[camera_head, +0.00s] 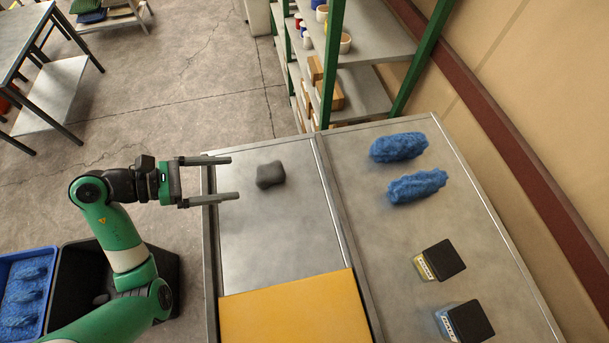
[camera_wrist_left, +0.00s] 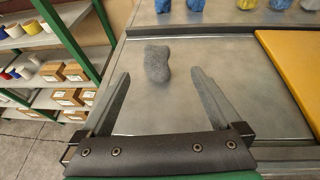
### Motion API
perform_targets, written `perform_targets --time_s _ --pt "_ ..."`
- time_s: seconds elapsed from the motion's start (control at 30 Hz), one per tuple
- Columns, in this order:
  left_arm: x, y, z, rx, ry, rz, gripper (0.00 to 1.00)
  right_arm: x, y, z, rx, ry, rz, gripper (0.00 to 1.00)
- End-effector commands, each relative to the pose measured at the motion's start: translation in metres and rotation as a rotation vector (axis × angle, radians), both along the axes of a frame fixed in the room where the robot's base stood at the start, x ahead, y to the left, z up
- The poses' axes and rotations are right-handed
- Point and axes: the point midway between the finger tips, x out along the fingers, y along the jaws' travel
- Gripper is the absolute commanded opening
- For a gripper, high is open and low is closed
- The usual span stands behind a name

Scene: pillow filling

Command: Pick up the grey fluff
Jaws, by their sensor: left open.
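The grey fluff (camera_head: 270,175) is a small dark grey lump lying on the metal table, near its far left part. My left gripper (camera_head: 229,178) is open, with its two fingers pointing right toward the fluff from the table's left edge. A gap separates the fingertips from the fluff. In the left wrist view the fluff (camera_wrist_left: 157,63) lies beyond the open left gripper (camera_wrist_left: 160,80), roughly in line with the space between the fingers. Nothing is between the fingers. My right gripper is in neither view.
A yellow board (camera_head: 295,312) lies at the table's near left. Two blue fluffy rolls (camera_head: 398,147) and two dark-topped boxes (camera_head: 440,260) stand on the right panel. A green-framed shelf (camera_head: 365,90) stands behind. A blue crate (camera_head: 22,290) with blue fluff is at lower left.

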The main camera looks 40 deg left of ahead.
Motion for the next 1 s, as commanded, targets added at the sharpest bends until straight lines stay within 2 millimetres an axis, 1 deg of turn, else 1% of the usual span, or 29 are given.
perform_targets --time_s 0.07,0.17,0.27,0.4,0.5,0.7,0.77,0.9,1.0 --pt "-0.002 0.003 -0.002 -0.002 0.008 0.010 0.98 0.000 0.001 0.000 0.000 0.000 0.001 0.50" --pt "0.000 0.001 -0.004 -0.003 0.007 0.009 0.98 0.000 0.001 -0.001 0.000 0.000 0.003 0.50" --pt "0.009 -0.006 -0.010 -0.003 0.007 0.005 0.98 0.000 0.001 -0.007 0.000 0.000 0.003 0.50" --pt "0.030 -0.022 -0.022 -0.003 0.006 0.002 0.98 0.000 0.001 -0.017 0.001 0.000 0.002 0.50" --pt "0.042 -0.029 -0.027 -0.002 0.004 0.005 0.98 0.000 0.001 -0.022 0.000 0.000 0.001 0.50" --pt "0.048 -0.033 -0.028 -0.003 0.005 0.009 0.98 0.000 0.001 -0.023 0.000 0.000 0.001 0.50" --pt "0.051 -0.035 -0.033 -0.004 0.005 0.007 0.98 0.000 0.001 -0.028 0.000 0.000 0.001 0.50" --pt "0.069 -0.044 -0.050 -0.003 0.003 0.004 0.98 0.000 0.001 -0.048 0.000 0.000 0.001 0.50" --pt "0.081 -0.052 -0.054 -0.003 0.003 0.004 0.98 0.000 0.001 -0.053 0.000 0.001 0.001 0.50"
